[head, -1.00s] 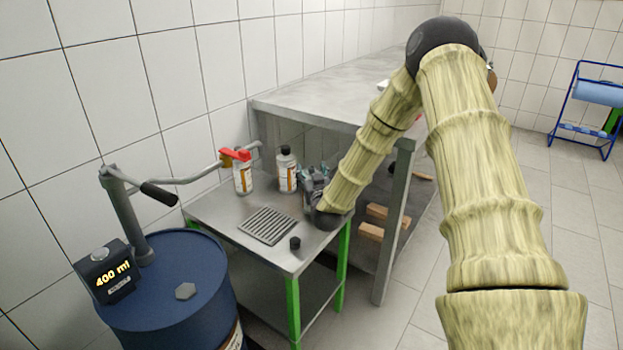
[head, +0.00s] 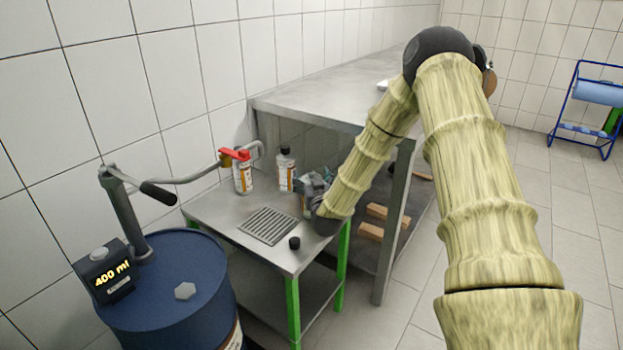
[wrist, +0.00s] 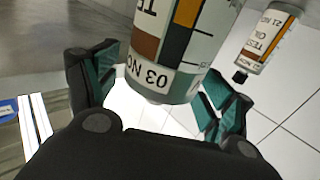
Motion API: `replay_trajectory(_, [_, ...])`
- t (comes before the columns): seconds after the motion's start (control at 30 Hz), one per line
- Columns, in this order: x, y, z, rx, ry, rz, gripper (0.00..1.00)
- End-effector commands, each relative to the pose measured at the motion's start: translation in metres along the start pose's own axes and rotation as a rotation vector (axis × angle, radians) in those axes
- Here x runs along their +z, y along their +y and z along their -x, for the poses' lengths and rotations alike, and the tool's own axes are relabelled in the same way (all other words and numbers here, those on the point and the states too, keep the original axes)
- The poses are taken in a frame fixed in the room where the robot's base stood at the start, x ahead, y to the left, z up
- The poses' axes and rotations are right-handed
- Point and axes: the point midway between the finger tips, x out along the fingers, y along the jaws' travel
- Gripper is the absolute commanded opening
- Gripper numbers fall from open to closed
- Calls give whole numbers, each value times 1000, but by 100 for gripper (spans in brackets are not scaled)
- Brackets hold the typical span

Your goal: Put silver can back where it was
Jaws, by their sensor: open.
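In the wrist view a silver can (wrist: 165,75) with a white, orange and brown label reading "03" stands between the two fingers of my gripper (wrist: 155,90). The fingers are spread, with one on each side of the can. In the head view my gripper (head: 314,187) is low over the right part of the small metal table (head: 222,212). There the gripper and my arm mostly hide the can.
A black-capped can (head: 287,170) stands left of my gripper; a capped can also shows in the wrist view (wrist: 268,40). Another can (head: 243,178) is below the red nozzle (head: 236,155). A loose black cap (head: 294,243) lies near a drain grate (head: 268,226). A larger table (head: 330,95) stands behind.

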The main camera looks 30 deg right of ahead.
Motion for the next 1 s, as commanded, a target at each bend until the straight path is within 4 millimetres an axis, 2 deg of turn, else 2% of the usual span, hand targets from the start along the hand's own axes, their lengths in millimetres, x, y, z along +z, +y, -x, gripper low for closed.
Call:
replay_trajectory(0.1, [-2,0,2,0,0,-1,82])
replay_trajectory(0.23, [-2,0,16,-1,-1,0,82])
replay_trajectory(0.7, [-2,0,97,-1,-2,-1,82])
replay_trajectory(1.0, [-2,0,119,0,0,-1,82])
